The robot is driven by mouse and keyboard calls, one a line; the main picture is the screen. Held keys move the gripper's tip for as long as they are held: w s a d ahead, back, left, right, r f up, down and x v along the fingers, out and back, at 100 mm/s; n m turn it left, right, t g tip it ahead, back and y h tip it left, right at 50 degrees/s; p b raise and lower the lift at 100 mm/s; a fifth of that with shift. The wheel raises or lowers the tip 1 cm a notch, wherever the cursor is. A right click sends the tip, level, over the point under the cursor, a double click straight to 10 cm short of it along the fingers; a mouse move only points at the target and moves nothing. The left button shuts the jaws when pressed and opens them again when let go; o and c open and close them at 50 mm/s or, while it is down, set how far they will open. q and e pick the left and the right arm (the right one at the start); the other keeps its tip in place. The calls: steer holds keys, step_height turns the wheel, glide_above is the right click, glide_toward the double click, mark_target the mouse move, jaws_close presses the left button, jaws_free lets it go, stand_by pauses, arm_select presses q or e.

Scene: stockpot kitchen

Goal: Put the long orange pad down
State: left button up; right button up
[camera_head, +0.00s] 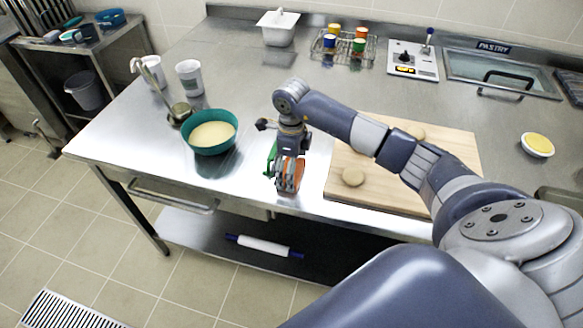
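My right gripper (288,180) is at the front edge of the steel counter, pointing down, between the teal bowl and the cutting board. A narrow orange piece, seemingly the long orange pad (298,176), stands upright at its fingers, which look closed on it. The fingers hide part of it. A green piece (270,160) shows just left of the fingers; I cannot tell whether it touches them. I cannot tell whether the orange piece touches the counter. My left gripper is not in view.
The teal bowl (188,141) of pale contents stands left of the gripper, with a ladle (179,112) and white cups (189,78) behind. Bare counter (240,90) lies behind the gripper.

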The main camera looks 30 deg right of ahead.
steer(key=shift+r, duration=0.3)
step_height(320, 180, up, 12)
steer(key=b, duration=0.3)
steer(key=shift+f, duration=0.15)
stand_by(0.3)
